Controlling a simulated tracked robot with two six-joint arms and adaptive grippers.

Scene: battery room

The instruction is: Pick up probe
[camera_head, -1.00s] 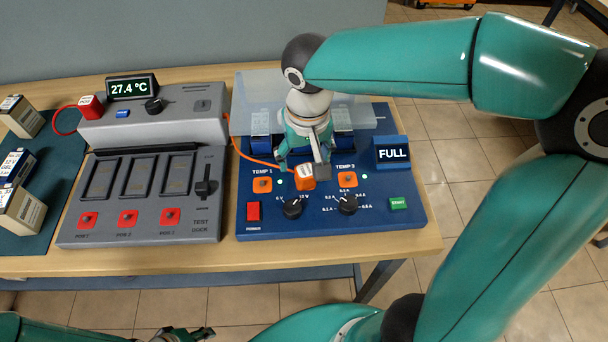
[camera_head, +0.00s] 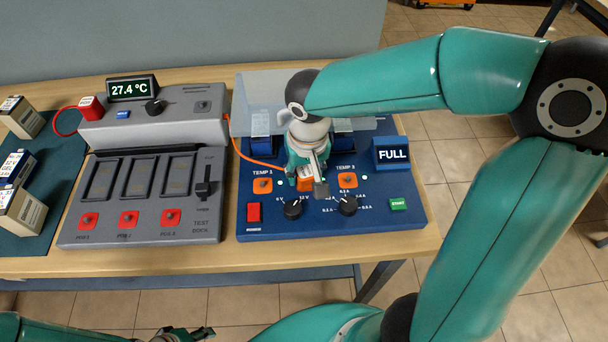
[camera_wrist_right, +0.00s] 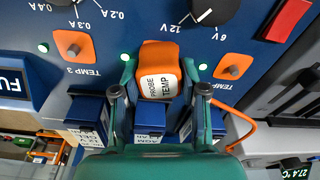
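Blue battery modules (camera_wrist_right: 150,118) stand behind the probe under a clear raised cover (camera_head: 252,90). A grey test dock (camera_head: 140,230) is left of the panel. A FULL display (camera_head: 393,154) stands to the right. Boxed batteries (camera_head: 20,210) lie at far left.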

